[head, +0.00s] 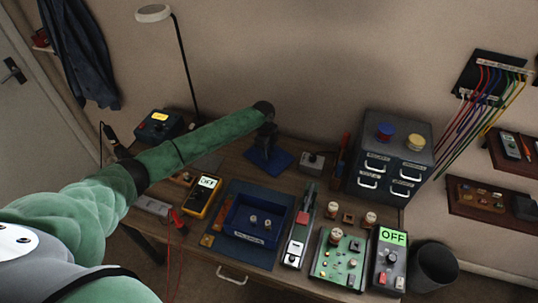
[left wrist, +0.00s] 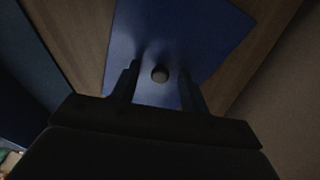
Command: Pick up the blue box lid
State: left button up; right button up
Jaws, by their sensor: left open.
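The blue box lid (head: 283,158) lies flat at the back of the bench, left of the grey drawer cabinet. In the left wrist view the lid (left wrist: 210,30) fills the middle, with a small round grey knob (left wrist: 160,74) on it. My left gripper (head: 266,150) is over the lid, pointing down, and hides part of it. In the left wrist view my left gripper (left wrist: 159,78) is open, with one finger on each side of the knob and nothing clasped. The open blue box (head: 235,222) stands nearer the front with small knobs inside. My right gripper is not in view.
The grey drawer cabinet (head: 388,150) stands right of the lid, with a small grey box (head: 312,161) between them. A yellow multimeter (head: 202,196) is left of the blue box. A tall lamp (head: 184,60) stands behind my left arm.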

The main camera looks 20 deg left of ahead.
pick_arm(q)
jog(key=shift+c, duration=0.3)
grip_shut()
